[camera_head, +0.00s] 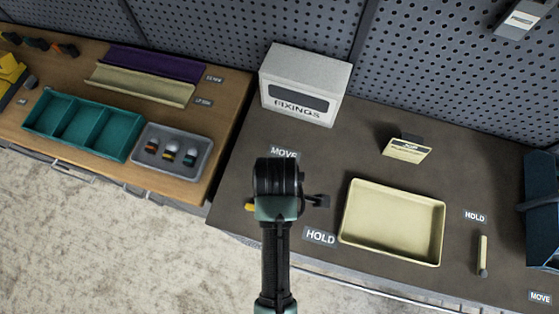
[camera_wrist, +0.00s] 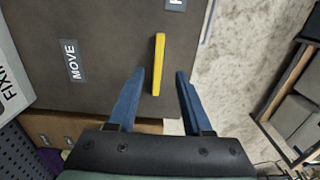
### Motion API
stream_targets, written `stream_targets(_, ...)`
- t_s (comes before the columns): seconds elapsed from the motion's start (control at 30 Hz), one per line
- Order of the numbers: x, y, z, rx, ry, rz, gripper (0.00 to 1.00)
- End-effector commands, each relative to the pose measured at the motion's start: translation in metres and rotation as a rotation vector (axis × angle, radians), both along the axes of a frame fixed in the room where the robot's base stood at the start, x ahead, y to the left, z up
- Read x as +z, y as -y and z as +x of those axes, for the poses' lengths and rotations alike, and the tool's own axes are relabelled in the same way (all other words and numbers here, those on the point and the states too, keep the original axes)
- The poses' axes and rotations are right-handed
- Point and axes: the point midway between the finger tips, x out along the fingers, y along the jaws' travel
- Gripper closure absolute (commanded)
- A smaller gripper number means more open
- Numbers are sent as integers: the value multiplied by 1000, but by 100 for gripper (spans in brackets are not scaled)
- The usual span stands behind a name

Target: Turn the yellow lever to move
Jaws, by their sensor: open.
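The yellow lever (camera_wrist: 159,62) is a slim bar in the wrist view. Its upper end points roughly toward a partly cut-off label (camera_wrist: 175,4), and the MOVE label (camera_wrist: 72,60) lies off to its left. My gripper (camera_wrist: 160,73) is open, with one blue finger on each side of the lever's lower part. I see a gap on both sides; the height between fingers and lever is unclear. In the head view my wrist hides most of the lever, and only a yellow tip (camera_head: 250,207) shows. There the MOVE label (camera_head: 284,153) and HOLD label (camera_head: 320,236) are visible.
The FIXINGS box (camera_head: 305,85) stands behind on the dark bench. A cream tray (camera_head: 393,259) lies right of my arm. Farther right is a paler bar (camera_head: 483,256) with its own HOLD (camera_head: 475,216) and MOVE (camera_head: 540,297) labels. Teal bins (camera_head: 82,126) sit on the wooden bench.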

Motion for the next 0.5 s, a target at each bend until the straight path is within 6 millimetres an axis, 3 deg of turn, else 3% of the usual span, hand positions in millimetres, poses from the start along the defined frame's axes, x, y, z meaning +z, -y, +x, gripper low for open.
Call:
stream_targets(0.2, -44, 0, 0, -1, -2, 0, 50)
stream_targets(0.5, -77, 0, 1, -2, 2, 0, 50)
